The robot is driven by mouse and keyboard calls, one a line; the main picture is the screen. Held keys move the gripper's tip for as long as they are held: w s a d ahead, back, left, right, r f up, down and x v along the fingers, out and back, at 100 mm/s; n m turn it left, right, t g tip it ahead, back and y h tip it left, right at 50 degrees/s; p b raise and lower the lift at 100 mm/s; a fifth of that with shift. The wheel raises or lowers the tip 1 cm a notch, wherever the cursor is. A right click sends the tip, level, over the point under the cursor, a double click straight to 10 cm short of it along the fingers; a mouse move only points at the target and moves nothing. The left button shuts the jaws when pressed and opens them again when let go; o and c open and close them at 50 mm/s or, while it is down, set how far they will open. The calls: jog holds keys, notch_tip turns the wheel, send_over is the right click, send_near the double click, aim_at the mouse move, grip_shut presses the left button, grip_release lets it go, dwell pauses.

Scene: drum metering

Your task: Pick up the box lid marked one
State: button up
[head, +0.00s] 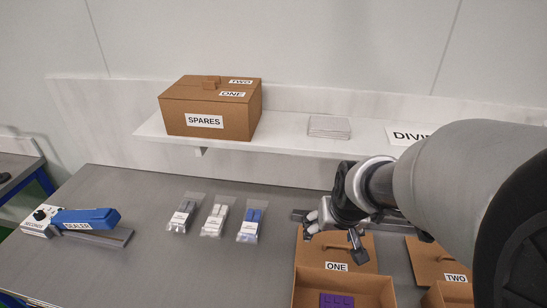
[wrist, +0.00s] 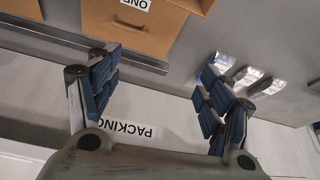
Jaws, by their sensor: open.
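The brown lid marked ONE (head: 360,265) is at the front right in the head view, just behind an open brown box (head: 375,290) with a purple block (head: 336,301) inside. I cannot tell whether the lid rests on the table or the box edge. It shows at the top of the wrist view (wrist: 175,30), its label upside down, with a small raised handle (wrist: 132,27). My gripper (head: 334,238) is above the lid's far part and hides some of it. In the wrist view my gripper (wrist: 160,98) is open and empty, and the lid lies beyond its fingers.
A second lid, marked TWO (head: 432,258), lies to the right. Several small bags (head: 214,218) lie left of my gripper. A metal rail (wrist: 140,62) runs behind the lid. A SPARES box (head: 185,106) stands on the shelf above. A blue sealer (head: 85,219) is far left.

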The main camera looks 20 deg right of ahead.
jog(key=o, duration=0.6)
jog(key=shift+m+h, duration=0.3)
jog(key=shift+m, duration=0.5)
jog(key=w+d+f, duration=0.1)
jog(key=d+f, duration=0.4)
jog(key=w+d+f+p, duration=0.1)
jog(key=d+f, duration=0.1)
jog(key=shift+w+d+f, duration=0.3)
jog(key=shift+w+d, duration=0.05)
jog(key=shift+d, duration=0.05)
jog(key=shift+c, duration=0.2)
jog(key=b, duration=0.5)
send_over(338, 246)
jog(key=s+a, duration=0.1)
jog(key=s, duration=0.1)
notch_tip(338, 246, down, 10)
jog(key=shift+s+f, duration=0.1)
jog(key=shift+f, duration=0.15)
jog(key=shift+b+x, duration=1.65)
jog(key=shift+x, duration=1.25)
